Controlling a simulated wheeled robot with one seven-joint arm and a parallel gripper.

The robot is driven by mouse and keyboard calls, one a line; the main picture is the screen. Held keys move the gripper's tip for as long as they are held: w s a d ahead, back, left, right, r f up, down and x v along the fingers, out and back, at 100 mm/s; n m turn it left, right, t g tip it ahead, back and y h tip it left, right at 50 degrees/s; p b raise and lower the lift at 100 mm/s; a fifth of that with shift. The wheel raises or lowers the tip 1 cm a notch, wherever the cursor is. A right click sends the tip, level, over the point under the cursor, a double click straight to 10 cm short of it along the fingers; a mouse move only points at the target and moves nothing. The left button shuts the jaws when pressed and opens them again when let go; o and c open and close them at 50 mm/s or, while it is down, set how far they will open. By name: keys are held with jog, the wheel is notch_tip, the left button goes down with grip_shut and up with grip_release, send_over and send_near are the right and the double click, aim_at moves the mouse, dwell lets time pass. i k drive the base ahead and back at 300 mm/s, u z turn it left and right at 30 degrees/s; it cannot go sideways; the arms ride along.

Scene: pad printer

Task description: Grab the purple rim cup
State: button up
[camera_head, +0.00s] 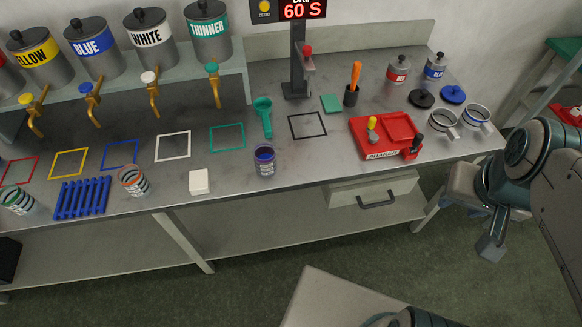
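The purple rim cup (264,160) stands upright near the front edge of the workbench, right of a small white block. It has a purple rim and a printed side, and its inside looks dark. My gripper (488,248) hangs at the right, in front of the bench's right end and well apart from the cup. Its fingers are small and partly unclear, so I cannot tell whether it is open or shut. I see nothing held in it.
An orange-rimmed cup (133,181) and a green-rimmed cup (18,200) stand left, beside a blue rack (82,198). The white block (199,182), green scoop (263,116) and red shaker (386,136) flank the purple cup. A drawer (373,190) sits below.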

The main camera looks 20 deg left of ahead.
aim_at(264, 155)
jog(key=z, duration=0.45)
jog(key=k, duration=0.15)
jog(key=u, duration=1.5)
jog(key=i, duration=0.8)
jog(key=z, duration=2.7)
jog(key=k, duration=0.8)
jog(key=u, duration=1.65)
